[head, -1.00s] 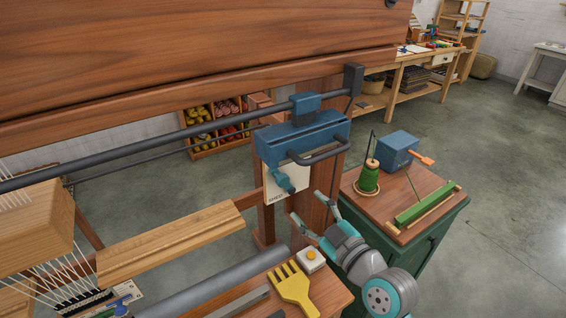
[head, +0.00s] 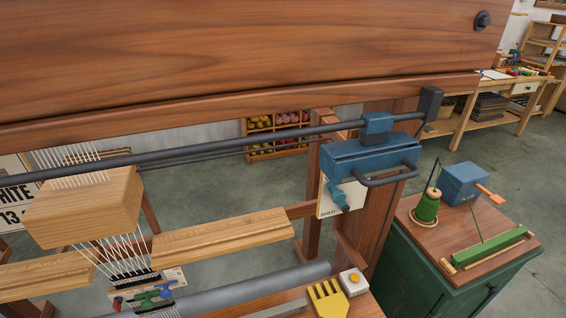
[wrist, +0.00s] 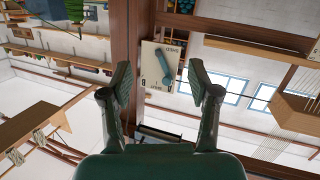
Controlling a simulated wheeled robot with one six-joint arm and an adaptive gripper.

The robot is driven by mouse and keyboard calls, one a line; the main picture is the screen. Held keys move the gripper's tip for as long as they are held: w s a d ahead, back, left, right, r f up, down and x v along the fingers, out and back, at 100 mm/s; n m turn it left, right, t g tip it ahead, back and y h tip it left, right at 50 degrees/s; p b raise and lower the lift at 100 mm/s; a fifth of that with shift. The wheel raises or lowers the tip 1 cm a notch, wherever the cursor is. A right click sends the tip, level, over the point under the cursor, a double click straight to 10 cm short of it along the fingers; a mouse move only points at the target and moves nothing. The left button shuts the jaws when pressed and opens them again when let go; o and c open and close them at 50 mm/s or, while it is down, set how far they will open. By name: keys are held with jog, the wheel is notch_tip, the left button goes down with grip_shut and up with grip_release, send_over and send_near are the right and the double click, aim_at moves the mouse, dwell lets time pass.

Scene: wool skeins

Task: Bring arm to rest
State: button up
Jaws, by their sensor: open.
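My gripper (wrist: 160,85) shows in the wrist view with its two fingers spread apart and nothing between them. My arm and gripper do not show in the head view now. Beyond the fingers, the wrist view shows a pale card with a teal lever (wrist: 167,66) on a wooden post. In the head view the same lever (head: 337,193) hangs under a blue box with a dark handle (head: 370,160) on the loom frame. The gripper is apart from the lever.
A green cabinet (head: 440,262) at the right bears a green thread cone (head: 427,207), a blue box (head: 463,180) and a green bar. A yellow comb (head: 327,298) and a white block with a yellow button (head: 353,282) lie at the front. Open floor lies beyond.

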jog(key=s+m+g, duration=0.1)
jog(key=s, duration=1.9)
jog(key=shift+a+r+m, duration=0.25)
jog(key=shift+r+m, duration=0.1)
jog(key=shift+m, duration=0.05)
